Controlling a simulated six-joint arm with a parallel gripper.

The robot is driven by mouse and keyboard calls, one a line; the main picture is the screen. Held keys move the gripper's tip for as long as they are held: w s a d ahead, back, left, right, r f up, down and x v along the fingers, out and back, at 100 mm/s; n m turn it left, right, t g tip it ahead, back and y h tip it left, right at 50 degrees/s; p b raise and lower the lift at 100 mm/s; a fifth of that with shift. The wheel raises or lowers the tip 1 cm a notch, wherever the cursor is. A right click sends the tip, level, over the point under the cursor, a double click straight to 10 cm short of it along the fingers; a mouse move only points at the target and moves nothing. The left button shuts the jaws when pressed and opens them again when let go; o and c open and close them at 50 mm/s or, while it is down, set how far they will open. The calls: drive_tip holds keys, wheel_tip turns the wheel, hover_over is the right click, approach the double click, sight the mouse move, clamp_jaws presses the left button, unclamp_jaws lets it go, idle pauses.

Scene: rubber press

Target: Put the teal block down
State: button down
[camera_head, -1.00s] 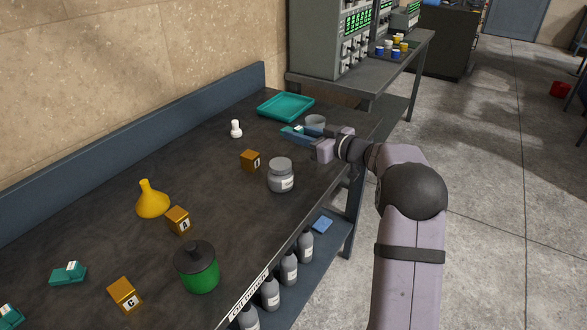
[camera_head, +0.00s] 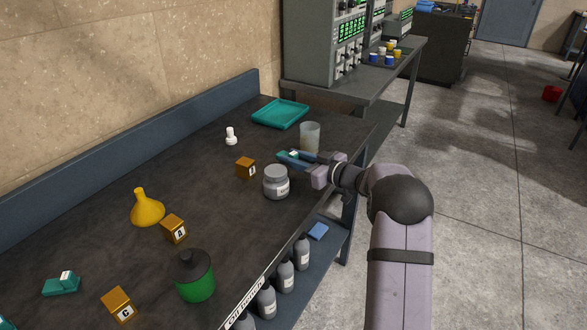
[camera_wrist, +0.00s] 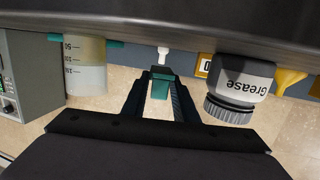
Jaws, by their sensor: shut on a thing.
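The teal block (camera_head: 285,156) is between the fingers of my gripper (camera_head: 290,158) over the far right part of the dark bench (camera_head: 200,190). In the wrist view, which is upside down, the teal block (camera_wrist: 160,86) sits between both dark fingers (camera_wrist: 158,98). My gripper is shut on it. The block is low over the bench; whether it touches the top cannot be told. Its lower part is partly hidden in the head view.
A clear beaker (camera_head: 309,137) stands close behind my gripper, and a grey grease jar (camera_head: 276,185) close in front. A brown cube (camera_head: 246,168) and white piece (camera_head: 231,136) are to the left. A teal tray (camera_head: 280,113) lies behind. Bare bench lies farther left.

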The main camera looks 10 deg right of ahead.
sight(294, 174)
drive_tip(key=shift+f+p, duration=0.45)
drive_tip(key=shift+f, duration=1.3)
drive_tip(key=c, duration=1.4)
unclamp_jaws()
drive_tip(key=shift+f+b, duration=0.25)
drive_tip(key=shift+b, duration=0.1)
drive_tip(key=b+v, duration=0.1)
drive_tip(key=v, duration=0.5)
drive_tip(key=shift+d+f, duration=0.15)
drive_tip(key=shift+f, duration=0.05)
drive_tip(key=shift+o, duration=0.3)
drive_tip(key=shift+s+d+r, duration=0.15)
drive_tip(key=shift+s+d, duration=0.15)
drive_tip(key=shift+s, duration=0.2)
